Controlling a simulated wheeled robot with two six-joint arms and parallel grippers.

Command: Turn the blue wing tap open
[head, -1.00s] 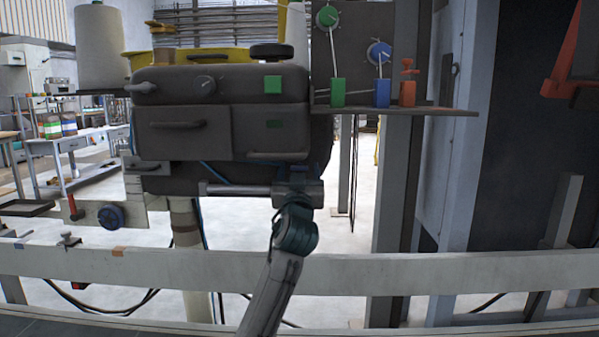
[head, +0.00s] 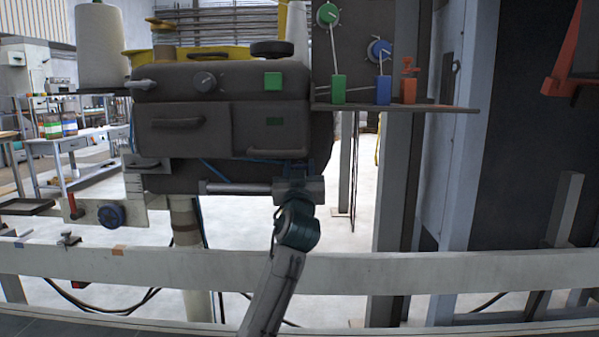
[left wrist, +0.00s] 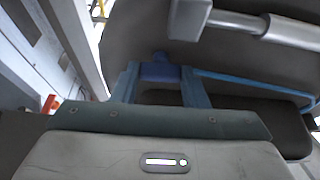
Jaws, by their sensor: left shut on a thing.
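The blue wing tap (left wrist: 160,71) shows as a small blue piece between the fingers of my left gripper (left wrist: 159,77) in the left wrist view. The fingers are shut on it, one on each side. In the head view my left gripper (head: 311,167) is at the lower right underside of the dark machine (head: 180,171). There the tap is too small and covered to make out clearly. I cannot tell the angle of its wings. My right gripper is not in view.
A grey cylinder (head: 240,188) lies just left of my left wrist. A thin blue hose (left wrist: 250,82) runs right from near the tap. A shelf (head: 440,108) with green, blue and orange parts is at upper right. A pale rail (head: 440,272) crosses the front.

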